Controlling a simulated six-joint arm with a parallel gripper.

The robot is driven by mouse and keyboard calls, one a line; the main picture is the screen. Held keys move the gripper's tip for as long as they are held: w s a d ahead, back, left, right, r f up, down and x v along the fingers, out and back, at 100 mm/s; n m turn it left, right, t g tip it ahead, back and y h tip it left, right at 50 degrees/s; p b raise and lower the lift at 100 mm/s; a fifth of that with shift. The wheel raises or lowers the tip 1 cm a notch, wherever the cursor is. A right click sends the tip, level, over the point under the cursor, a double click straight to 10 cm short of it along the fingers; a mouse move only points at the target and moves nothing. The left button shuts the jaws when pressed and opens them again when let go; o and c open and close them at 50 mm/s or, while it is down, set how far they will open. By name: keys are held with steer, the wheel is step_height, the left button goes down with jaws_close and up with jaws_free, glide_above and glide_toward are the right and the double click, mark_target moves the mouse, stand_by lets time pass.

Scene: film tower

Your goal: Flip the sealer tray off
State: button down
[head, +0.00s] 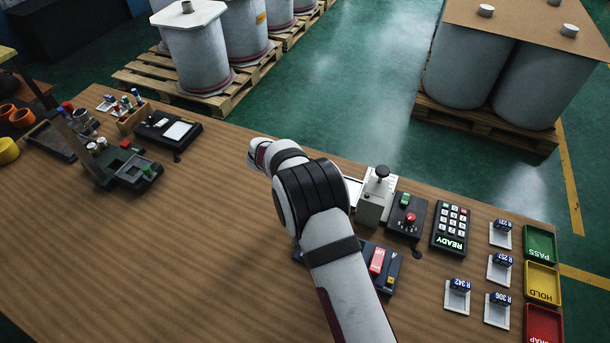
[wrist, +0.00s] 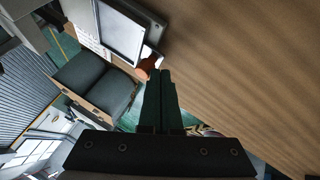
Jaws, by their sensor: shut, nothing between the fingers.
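No part in view is clearly labelled as the sealer tray. A dark box with a red rocker switch (head: 377,261) and a small yellow key lies on the bench, partly hidden by my arm. A dark fixture (head: 133,172) with a green part stands at the left of the bench. My gripper (wrist: 161,100) is shut and empty in the wrist view, its fingertips by an orange-brown knob (wrist: 148,67) beside a pale framed panel (wrist: 120,30). I cannot tell whether they touch. In the head view my wrist hides the fingers.
A lever press (head: 376,195), a joystick box (head: 407,216) and a keypad reading READY (head: 451,228) stand right of my arm. PASS, HOLD and red trays (head: 540,284) line the right edge.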

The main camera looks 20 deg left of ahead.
steer(key=shift+d, duration=0.1)
steer(key=d, duration=0.8)
steer(key=a, duration=0.1)
steer(key=s+a, duration=0.1)
steer(key=a, duration=0.1)
steer(key=shift+s+a, duration=0.25)
steer(key=shift+s, duration=0.1)
steer(key=v, duration=1)
steer(key=shift+a, duration=0.2)
